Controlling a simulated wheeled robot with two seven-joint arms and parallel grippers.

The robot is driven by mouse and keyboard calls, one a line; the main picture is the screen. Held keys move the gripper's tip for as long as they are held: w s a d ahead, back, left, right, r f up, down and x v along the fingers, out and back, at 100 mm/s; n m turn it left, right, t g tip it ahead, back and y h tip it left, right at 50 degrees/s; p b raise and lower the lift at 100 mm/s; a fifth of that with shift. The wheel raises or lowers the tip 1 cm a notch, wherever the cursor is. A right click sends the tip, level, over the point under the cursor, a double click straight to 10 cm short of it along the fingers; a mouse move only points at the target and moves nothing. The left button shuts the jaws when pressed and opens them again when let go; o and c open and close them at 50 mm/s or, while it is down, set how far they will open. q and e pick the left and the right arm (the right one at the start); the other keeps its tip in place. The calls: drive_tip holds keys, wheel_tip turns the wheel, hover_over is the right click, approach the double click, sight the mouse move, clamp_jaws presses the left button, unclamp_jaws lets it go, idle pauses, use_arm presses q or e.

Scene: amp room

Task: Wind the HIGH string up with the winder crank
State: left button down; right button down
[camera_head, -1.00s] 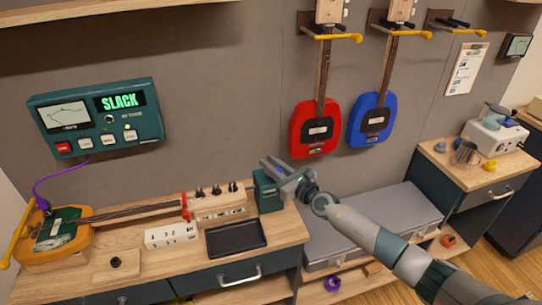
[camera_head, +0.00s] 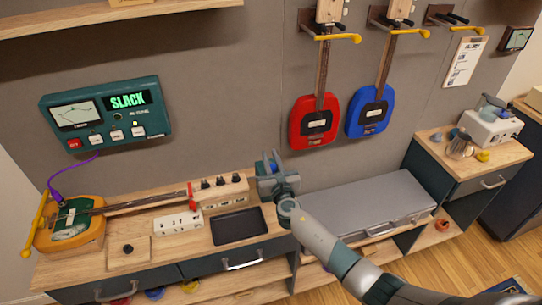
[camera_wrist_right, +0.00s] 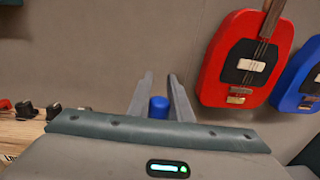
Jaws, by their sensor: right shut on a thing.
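My right gripper (camera_head: 270,166) is over the right end of the bench. In the right wrist view, the fingers stand on either side of a blue knob (camera_wrist_right: 158,107), which I take to be the winder crank's handle; the gripper is shut on it. The gripper largely hides the teal winder box behind it. The stringed instrument lies on the bench, with its orange body (camera_head: 88,238) at the left and its neck (camera_head: 145,205) running right to a pale block with dark knobs (camera_head: 220,181). The wall display (camera_head: 105,115) reads SLACK. My left gripper is not in view.
A black tray (camera_head: 238,227) and a white labelled block (camera_head: 178,223) sit in front of the neck. A grey case (camera_head: 365,211) lies right of the bench. Red (camera_head: 313,122) and blue (camera_head: 368,112) guitars hang above on the wall.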

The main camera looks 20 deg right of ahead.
drive_tip(key=shift+w+a+r+m+h, duration=0.1)
drive_tip(key=shift+a+r+m+h, duration=0.1)
drive_tip(key=shift+m+h, duration=0.45)
drive_tip(key=h, duration=0.1)
drive_tip(key=m+h+b, duration=0.1)
drive_tip(key=shift+f+m+g+h, duration=0.2)
drive_tip(key=shift+m+g+h, duration=0.05)
drive_tip(key=shift+g+h, duration=0.1)
drive_tip(key=shift+r+m+g+h+b, duration=0.1)
drive_tip(key=shift+m+g+h+b, duration=0.85)
drive_tip(key=shift+h, duration=0.95)
drive_tip(key=shift+m, duration=0.25)
drive_tip(key=c, duration=1.6)
unclamp_jaws()
drive_tip(key=shift+a, duration=0.15)
